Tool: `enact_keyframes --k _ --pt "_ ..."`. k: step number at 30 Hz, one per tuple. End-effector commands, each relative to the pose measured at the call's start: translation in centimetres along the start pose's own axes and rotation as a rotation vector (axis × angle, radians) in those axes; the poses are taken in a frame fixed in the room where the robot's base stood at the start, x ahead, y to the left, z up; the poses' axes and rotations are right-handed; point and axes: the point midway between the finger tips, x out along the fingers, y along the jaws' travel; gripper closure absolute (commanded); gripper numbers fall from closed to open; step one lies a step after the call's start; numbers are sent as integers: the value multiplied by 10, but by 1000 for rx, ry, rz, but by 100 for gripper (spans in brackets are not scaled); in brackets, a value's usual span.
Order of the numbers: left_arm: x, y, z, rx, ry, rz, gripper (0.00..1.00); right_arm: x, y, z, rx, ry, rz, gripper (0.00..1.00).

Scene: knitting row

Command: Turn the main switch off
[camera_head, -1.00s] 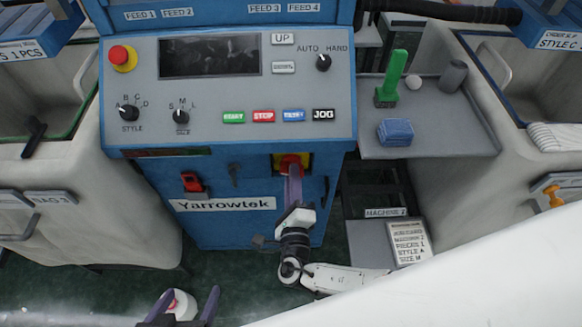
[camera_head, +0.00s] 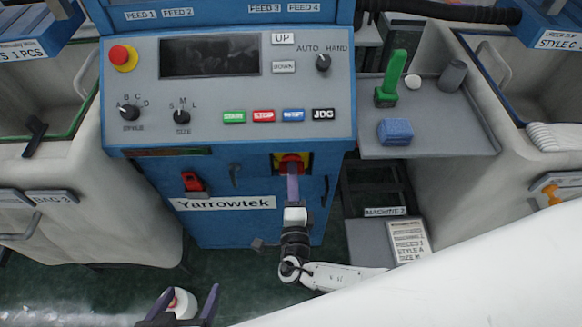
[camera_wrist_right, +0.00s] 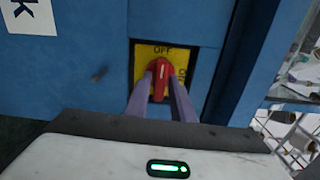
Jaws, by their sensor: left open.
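The main switch is a red handle on a yellow plate, low on the front of the blue machine; it shows in the head view (camera_head: 291,161) and in the right wrist view (camera_wrist_right: 159,82). The plate (camera_wrist_right: 146,50) reads OFF at the top and ON at the right. The handle stands about upright, toward OFF. My right gripper (camera_wrist_right: 160,78) has its purple fingers on both sides of the handle and appears shut on it; in the head view the fingers partly hide it. My left gripper (camera_head: 190,291) is open and empty at the bottom.
A white round object with a red top (camera_head: 182,303) lies beyond my left gripper's fingers. A red part (camera_head: 192,182) sits on the machine front left of the switch. The control panel (camera_head: 140,90) is above. A grey shelf (camera_head: 440,140) stands right.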

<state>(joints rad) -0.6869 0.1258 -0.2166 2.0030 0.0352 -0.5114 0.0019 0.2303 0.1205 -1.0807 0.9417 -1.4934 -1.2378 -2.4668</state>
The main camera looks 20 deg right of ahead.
Motion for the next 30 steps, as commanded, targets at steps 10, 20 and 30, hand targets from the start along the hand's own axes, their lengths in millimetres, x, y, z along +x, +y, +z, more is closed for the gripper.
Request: enact_keyframes --k 10,20,30 --pt "0 0 0 0 0 0 27 -20 0 0 1 -1 0 78" --pt "0 0 0 0 0 0 27 -46 1 0 1 -1 2 78" --pt "0 0 0 0 0 0 27 -60 0 0 0 0 -1 78"
